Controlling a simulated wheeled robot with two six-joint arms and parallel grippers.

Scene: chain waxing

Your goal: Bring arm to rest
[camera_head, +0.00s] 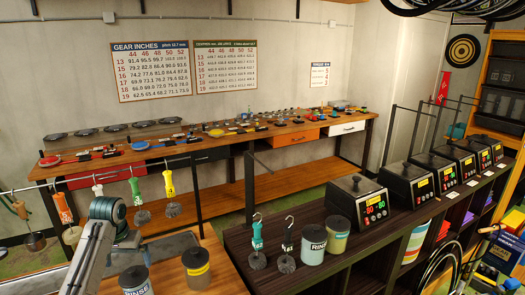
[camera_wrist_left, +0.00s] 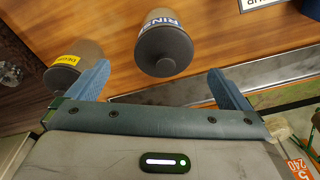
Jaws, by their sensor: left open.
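My left arm (camera_head: 90,258) comes in from the lower left of the head view, its bent joint beside the hanging rail. My left gripper (camera_wrist_left: 157,70) is open in the wrist view, with two blue ridged fingers spread apart and nothing held between them. A dark-lidded RINSE jar (camera_wrist_left: 165,50) stands beyond the gap between the fingers. A jar with a yellow label (camera_wrist_left: 78,60) stands beyond the left finger. In the head view, the RINSE jar (camera_head: 135,281) and the yellow-labelled jar (camera_head: 197,269) stand on the wooden bench. My right gripper is not in view.
Chains with orange (camera_head: 62,208), green (camera_head: 136,190) and yellow (camera_head: 169,184) tags hang from the rail. Several black wax pots (camera_head: 360,202) line the dark shelf at right. A long workbench (camera_head: 300,138) runs behind.

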